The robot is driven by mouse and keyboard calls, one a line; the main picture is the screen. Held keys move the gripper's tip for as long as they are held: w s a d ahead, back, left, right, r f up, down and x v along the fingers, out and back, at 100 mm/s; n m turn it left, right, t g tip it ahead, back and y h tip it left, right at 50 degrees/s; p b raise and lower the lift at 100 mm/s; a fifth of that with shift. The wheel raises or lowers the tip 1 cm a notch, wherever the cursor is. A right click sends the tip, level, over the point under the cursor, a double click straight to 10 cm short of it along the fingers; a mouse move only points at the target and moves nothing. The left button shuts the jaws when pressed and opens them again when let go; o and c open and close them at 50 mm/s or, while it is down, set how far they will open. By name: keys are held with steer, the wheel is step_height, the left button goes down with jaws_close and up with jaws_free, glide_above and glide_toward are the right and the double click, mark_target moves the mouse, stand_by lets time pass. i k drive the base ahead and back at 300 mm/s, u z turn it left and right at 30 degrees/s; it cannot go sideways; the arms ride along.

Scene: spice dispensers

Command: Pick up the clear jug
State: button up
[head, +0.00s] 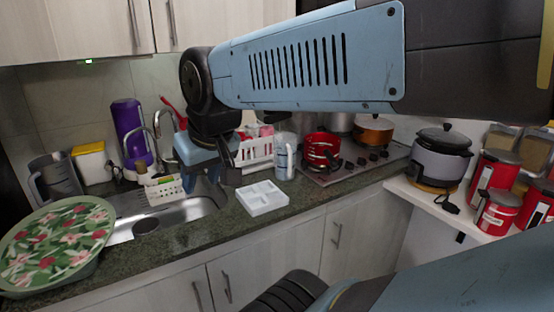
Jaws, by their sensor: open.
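A greyish, see-through-looking jug (56,178) with a handle on its left side stands on the counter at the far left, behind the floral tray; it seems to be the clear jug. The tray's rim hides its foot. My gripper (211,178) hangs from the wrist over the back edge of the sink area, well to the right of the jug. It is open and seems empty, though its fingers are small and partly dark.
A round floral tray (55,240) fills the counter's left end. A yellow-white box (90,163), purple dispenser (130,132), faucet (158,135) and sponge caddy (164,190) stand around the sink (150,222). A white divided tray (262,198) lies right of it. Pots stand on the hob (345,172).

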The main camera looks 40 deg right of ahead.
mark_target(285, 143)
steer(key=z, duration=0.05)
steer(key=k, duration=1.05)
steer(key=z, duration=0.35)
steer(key=i, duration=0.95)
steer(key=z, duration=0.05)
